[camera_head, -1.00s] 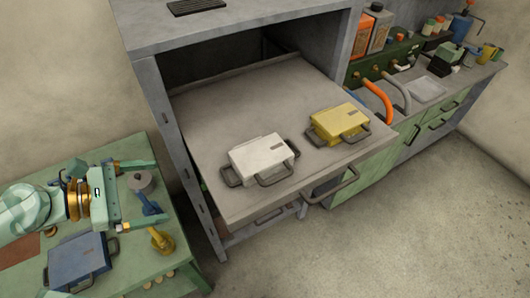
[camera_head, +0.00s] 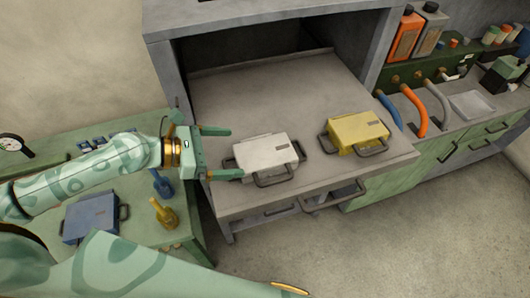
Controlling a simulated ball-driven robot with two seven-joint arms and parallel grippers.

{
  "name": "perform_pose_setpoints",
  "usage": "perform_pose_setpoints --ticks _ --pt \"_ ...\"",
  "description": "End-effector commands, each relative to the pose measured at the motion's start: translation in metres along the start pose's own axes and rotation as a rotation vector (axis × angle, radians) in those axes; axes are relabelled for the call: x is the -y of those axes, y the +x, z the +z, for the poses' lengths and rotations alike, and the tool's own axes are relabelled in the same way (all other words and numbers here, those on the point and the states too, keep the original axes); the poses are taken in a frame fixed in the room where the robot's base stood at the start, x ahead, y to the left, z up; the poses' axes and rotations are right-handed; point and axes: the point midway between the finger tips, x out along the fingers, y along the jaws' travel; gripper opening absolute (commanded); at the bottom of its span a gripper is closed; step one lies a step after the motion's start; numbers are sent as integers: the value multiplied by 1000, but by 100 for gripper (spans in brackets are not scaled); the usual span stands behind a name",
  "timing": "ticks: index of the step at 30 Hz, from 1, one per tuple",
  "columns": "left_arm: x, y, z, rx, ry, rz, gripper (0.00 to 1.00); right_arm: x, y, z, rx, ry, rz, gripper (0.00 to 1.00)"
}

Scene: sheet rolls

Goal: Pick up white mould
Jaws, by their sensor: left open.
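The white mould (camera_head: 265,153) is a flat, box-like block with dark loop handles. It lies on the grey pulled-out shelf (camera_head: 230,99) of the cabinet, left of the yellow mould. My left gripper (camera_head: 236,153) is open, its two fingers pointing right toward the white mould's left side. The lower fingertip is close to the mould's left handle; I cannot tell whether they touch. The mould is not between closed fingers. My right gripper is not in view.
A yellow mould (camera_head: 358,131) lies on the same shelf to the right. A blue mould (camera_head: 90,218) and blue and yellow tools (camera_head: 164,214) are on the green table at left. Cabinet walls flank the shelf. A counter with orange and grey hoses (camera_head: 415,110) stands at right.

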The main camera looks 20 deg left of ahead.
Motion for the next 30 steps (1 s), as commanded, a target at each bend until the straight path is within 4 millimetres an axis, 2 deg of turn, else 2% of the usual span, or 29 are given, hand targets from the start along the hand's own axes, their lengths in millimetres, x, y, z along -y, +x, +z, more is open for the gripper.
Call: perform_pose_setpoints --ticks 3,8,16,19,25,30 --pt "0 18 2 3 -1 1 100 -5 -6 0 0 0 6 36" --pt "1 29 1 0 -1 0 100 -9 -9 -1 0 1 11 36" --pt "5 70 2 1 -1 2 100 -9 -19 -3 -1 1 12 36" --pt "5 77 1 -2 0 0 100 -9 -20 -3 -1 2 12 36" --pt "5 77 0 -3 1 1 100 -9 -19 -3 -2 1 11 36" --pt "5 77 0 -2 1 1 53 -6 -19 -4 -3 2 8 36"
